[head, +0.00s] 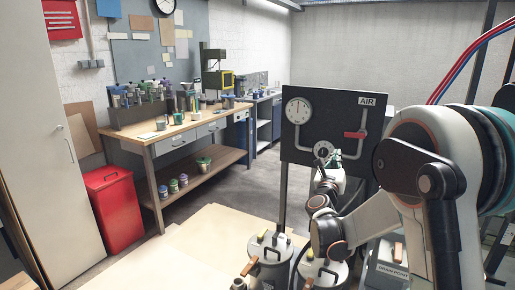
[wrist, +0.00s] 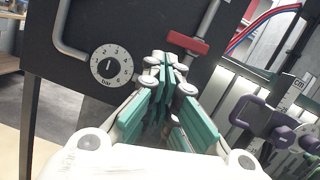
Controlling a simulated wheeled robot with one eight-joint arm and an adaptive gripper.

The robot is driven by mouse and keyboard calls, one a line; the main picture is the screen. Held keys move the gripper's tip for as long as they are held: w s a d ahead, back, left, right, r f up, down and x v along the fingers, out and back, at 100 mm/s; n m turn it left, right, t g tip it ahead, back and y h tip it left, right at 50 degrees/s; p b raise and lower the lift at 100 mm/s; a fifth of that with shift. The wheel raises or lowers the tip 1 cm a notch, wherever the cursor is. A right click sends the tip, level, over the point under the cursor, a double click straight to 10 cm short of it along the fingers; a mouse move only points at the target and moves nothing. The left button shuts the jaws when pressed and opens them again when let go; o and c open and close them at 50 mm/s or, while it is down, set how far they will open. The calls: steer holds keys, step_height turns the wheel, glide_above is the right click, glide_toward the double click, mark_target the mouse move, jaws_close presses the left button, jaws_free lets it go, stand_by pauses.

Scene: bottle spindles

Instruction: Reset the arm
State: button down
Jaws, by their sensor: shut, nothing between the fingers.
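My gripper (wrist: 165,62) is shut, with its green-padded fingers together and nothing between them. Its tips point at the dark AIR panel (wrist: 75,45), between the numbered dial (wrist: 111,65) and the red valve handle (wrist: 186,43) in the wrist view. In the head view my gripper (head: 325,168) is in front of the lower part of the panel (head: 335,106), just below the dial (head: 323,149). My arm is bent and reaches in from the right. I cannot tell whether the fingertips touch the panel.
Lidded pots (head: 270,262) stand below my arm in the head view. A workbench (head: 172,137) with jars and a red bin (head: 115,212) are at the left. The floor between bench and panel is clear.

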steer(key=s+a+r+n+t+y, duration=0.1)
steer(key=s+a+r+n+y, duration=0.55)
steer(key=n, duration=0.55)
steer(key=s+a+n+g+y, duration=0.3)
steer(key=s+a+n+y, duration=0.2)
steer(key=s+a+n, duration=0.45)
steer(key=s+f+n+g, duration=0.3)
steer(key=s+f+n, duration=0.2)
steer(key=s, duration=0.4)
steer(key=s+d+f+n+g, duration=0.1)
steer(key=s+f+n+g, duration=0.2)
steer(key=s+f+n, duration=0.2)
steer(key=s+f+n+g+h, duration=0.1)
steer(key=s+f+n+g, duration=0.2)
steer(key=s, duration=1)
step_height(320, 180, down, 3)
steer(key=n, duration=0.5)
steer(key=shift+s+d, duration=0.3)
steer(key=shift+d, duration=0.1)
